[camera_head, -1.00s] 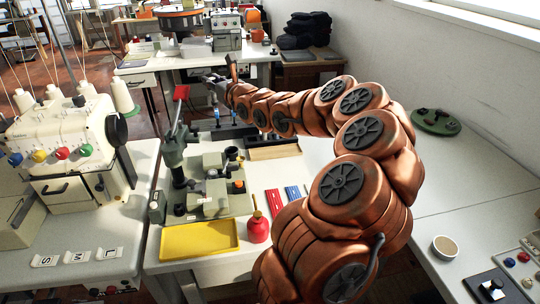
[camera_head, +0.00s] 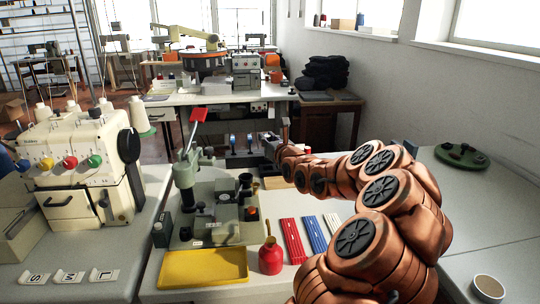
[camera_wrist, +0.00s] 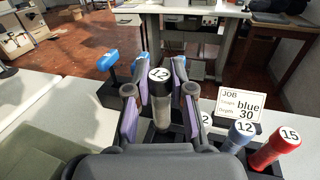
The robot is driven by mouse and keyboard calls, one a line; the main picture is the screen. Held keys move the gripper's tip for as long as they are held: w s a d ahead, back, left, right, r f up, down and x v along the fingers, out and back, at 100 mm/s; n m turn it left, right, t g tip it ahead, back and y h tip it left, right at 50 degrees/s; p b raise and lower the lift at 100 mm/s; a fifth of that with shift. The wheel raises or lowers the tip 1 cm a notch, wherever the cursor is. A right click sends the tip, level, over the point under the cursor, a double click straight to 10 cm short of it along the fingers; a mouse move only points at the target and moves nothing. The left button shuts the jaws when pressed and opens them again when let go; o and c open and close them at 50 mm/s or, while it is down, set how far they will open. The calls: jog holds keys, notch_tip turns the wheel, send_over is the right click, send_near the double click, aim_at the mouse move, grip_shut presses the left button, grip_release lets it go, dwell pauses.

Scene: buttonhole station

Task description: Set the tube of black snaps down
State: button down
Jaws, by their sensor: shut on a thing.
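The tube of black snaps (camera_wrist: 161,112) stands roughly upright in the wrist view, with a black cap marked 12. My gripper (camera_wrist: 160,78) is shut on it, with a purple-padded finger on each side. The tube's lower end is partly hidden, so I cannot tell whether it touches anything below. A blue-capped tube (camera_wrist: 241,136) marked 12 and a red tube (camera_wrist: 272,149) marked 15 stand to its right in dark holders. In the head view my gripper (camera_head: 268,147) is small at the far side of the table, and the held tube cannot be made out.
A job card (camera_wrist: 238,104) reading blue, 30 stands behind the tubes. A blue-topped piece (camera_wrist: 108,62) stands on the left. In the head view a green press (camera_head: 190,190), yellow tray (camera_head: 203,268) and red bottle (camera_head: 271,258) stand nearer. The right-hand table is mostly clear.

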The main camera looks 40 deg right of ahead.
jog(key=shift+f, duration=2.3)
jog(key=shift+f, duration=0.1)
jog(key=shift+f, duration=0.1)
jog(key=c, duration=1.3)
grip_release()
